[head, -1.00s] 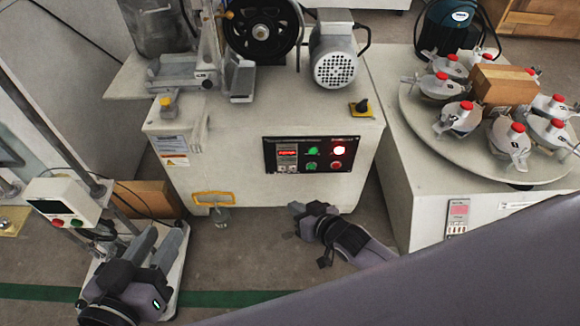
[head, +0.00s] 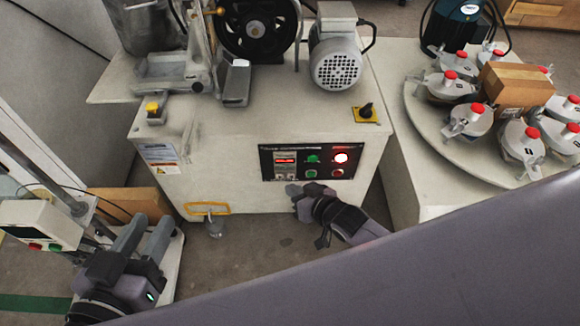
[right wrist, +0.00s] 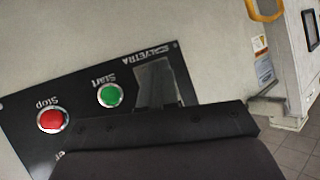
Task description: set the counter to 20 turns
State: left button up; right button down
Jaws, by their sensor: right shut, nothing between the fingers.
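The counter (head: 285,160), a small unit with a red display, sits at the left of the black control panel (head: 263,172) on the machine's front. My right gripper (head: 297,190) is shut and empty, just below the panel in the head view. In the right wrist view the panel (right wrist: 92,90) appears upside down, with a dark rectangular window (right wrist: 157,83) partly hidden by my gripper (right wrist: 185,122). No digits are readable there. Contact with the panel cannot be told. My left gripper (head: 145,232) is open and empty at the lower left, its fingers apart.
The green start button (right wrist: 110,95) and red stop button (right wrist: 53,119) are close to the counter. A yellow handle (head: 208,208) is below left. A turntable with red-capped jars (head: 455,84) stands right. A control box on a stand (head: 38,222) is near my left arm.

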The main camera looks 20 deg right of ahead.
pick_arm(q)
jog(key=shift+w+f, duration=0.25)
jog(key=shift+f, duration=0.1)
pick_arm(e)
jog(key=shift+w, duration=0.25)
pick_arm(q)
jog(key=shift+r, duration=0.2)
dwell(1.1)
pick_arm(e)
jog(key=shift+w+d, duration=0.1)
jog(key=shift+w, duration=0.05)
jog(key=shift+w+d, duration=0.1)
jog(key=shift+w, duration=0.15)
jog(key=shift+w, duration=0.35)
dwell(0.7)
jog(key=shift+s, duration=0.1)
pick_arm(q)
jog(key=shift+r+p, duration=0.55)
jog(key=shift+p, duration=0.05)
pick_arm(e)
jog(key=shift+s, duration=0.7)
